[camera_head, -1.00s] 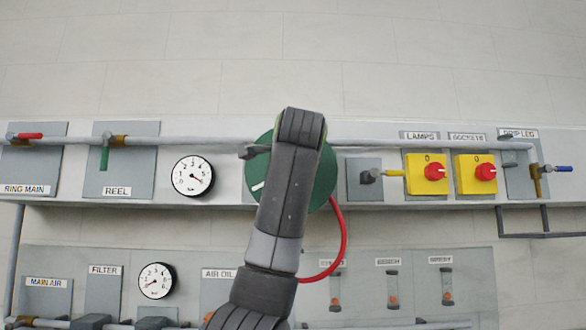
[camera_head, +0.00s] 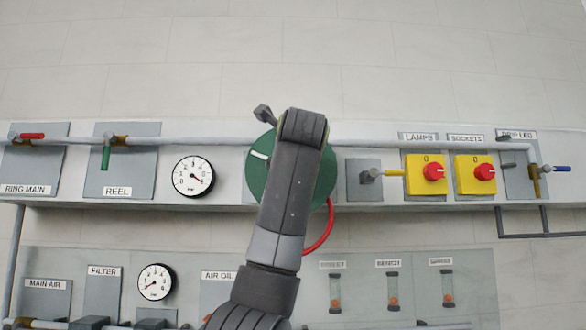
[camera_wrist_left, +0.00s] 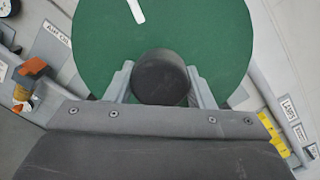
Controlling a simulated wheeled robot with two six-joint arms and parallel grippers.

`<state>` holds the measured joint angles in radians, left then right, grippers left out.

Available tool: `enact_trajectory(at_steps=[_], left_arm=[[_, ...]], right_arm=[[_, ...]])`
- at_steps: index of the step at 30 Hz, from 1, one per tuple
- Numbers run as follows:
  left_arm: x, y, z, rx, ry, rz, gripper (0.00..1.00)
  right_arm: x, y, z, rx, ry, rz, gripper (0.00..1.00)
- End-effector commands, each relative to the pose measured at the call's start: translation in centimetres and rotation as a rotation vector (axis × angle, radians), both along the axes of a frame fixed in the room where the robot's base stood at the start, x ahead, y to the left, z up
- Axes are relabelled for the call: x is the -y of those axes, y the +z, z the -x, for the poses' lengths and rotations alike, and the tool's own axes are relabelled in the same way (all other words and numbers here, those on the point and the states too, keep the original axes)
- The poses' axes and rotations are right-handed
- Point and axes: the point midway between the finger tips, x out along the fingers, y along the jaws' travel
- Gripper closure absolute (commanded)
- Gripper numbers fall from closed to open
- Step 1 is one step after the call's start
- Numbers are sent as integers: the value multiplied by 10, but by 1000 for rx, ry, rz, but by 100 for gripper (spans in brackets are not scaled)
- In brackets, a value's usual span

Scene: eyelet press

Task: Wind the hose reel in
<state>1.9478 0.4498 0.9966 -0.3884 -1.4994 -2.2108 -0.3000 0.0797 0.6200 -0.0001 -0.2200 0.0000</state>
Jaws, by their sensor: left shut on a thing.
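The green hose reel (camera_head: 258,180) is mounted on the wall panel, its middle covered by my left arm in the head view. A white mark shows on its left part. The red hose (camera_head: 330,228) hangs in a short loop at the reel's lower right and passes behind my arm. In the left wrist view, my left gripper (camera_wrist_left: 160,83) is shut on a dark round knob (camera_wrist_left: 160,76) standing on the green disc (camera_wrist_left: 190,28), one finger on each side. The head view hides this grip. A small grey piece (camera_head: 264,113) sticks out at the reel's upper left.
A grey pipe (camera_head: 215,141) runs along the panel behind the reel. A gauge (camera_head: 193,177) and the green-handled REEL valve (camera_head: 105,157) are to the left. A grey fitting (camera_head: 370,176) and yellow LAMPS (camera_head: 426,174) and SOCKETS (camera_head: 475,174) switches are to the right. Flow tubes (camera_head: 393,290) sit below.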

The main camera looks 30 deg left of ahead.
Motion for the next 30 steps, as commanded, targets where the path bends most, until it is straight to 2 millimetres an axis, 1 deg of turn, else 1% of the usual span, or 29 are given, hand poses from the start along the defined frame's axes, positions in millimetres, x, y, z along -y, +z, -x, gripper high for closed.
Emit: enact_trajectory(at_steps=[1,11,26,27,30], left_arm=[[0,-6,-2,-27,2,-18,93],[0,-6,-3,-89,1,-118,93],[0,-7,-3,-99,2,-132,93],[0,-7,-3,-98,1,-133,49],[0,-6,-2,-96,2,-133,36]], right_arm=[[0,-2,0,0,0,0,100],[0,-4,0,1,0,0,100],[0,-5,-1,1,0,0,100],[0,-5,-1,1,0,0,100],[0,-5,-1,1,0,0,100]])
